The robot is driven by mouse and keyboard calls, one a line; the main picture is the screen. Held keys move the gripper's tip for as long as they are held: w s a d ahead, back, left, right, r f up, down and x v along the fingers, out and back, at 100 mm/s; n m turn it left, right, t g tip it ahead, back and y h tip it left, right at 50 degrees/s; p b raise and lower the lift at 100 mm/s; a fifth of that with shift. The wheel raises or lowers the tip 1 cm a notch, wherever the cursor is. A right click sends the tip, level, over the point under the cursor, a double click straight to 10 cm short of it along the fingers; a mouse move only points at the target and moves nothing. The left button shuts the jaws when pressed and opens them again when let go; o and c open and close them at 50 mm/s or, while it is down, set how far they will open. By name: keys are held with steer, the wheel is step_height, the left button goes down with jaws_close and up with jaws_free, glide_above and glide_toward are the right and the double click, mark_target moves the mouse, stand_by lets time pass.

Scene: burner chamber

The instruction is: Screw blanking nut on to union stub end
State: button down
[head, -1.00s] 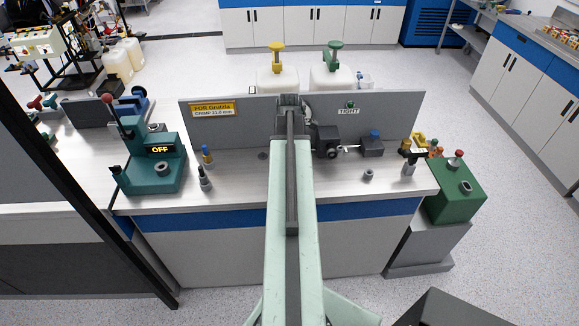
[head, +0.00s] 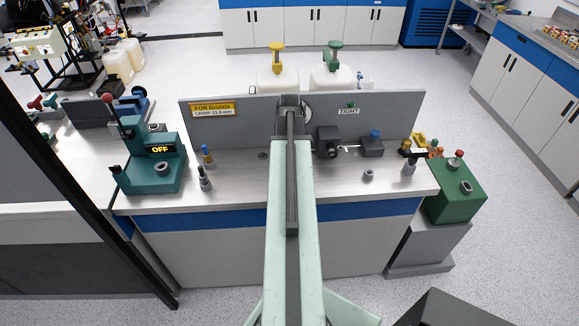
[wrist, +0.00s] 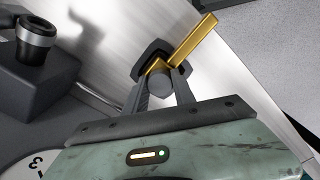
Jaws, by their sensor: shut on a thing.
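My gripper (wrist: 160,84) is shut on a grey round piece with a brass-coloured part (wrist: 193,40) that sticks out to the upper right in the wrist view. A dark angular part sits around or behind it. I cannot tell whether this is the blanking nut. In the head view my arm hides the gripper's fingers and what they hold. A dark fitting (head: 328,142) with a pale stub on its right stands right of my arm; I cannot tell if it is the union stub end. A small grey ring (head: 368,175) lies on the bench.
A teal machine reading OFF (head: 155,172) stands left, near two small bottles. A blue-topped block (head: 372,147) is right of the fitting. A green box (head: 457,192) stands at the right end.

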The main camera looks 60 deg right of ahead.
steer(key=m, duration=0.5)
steer(key=shift+a, duration=0.1)
steer(key=m, duration=0.3)
steer(key=shift+f+m, duration=0.1)
steer(key=shift+m, duration=0.3)
steer(key=m, duration=0.3)
steer(key=shift+m, duration=0.9)
steer(key=m, duration=0.4)
steer(key=c, duration=1)
jaws_free()
steer(key=shift+w, duration=0.1)
steer(key=shift+o, duration=0.2)
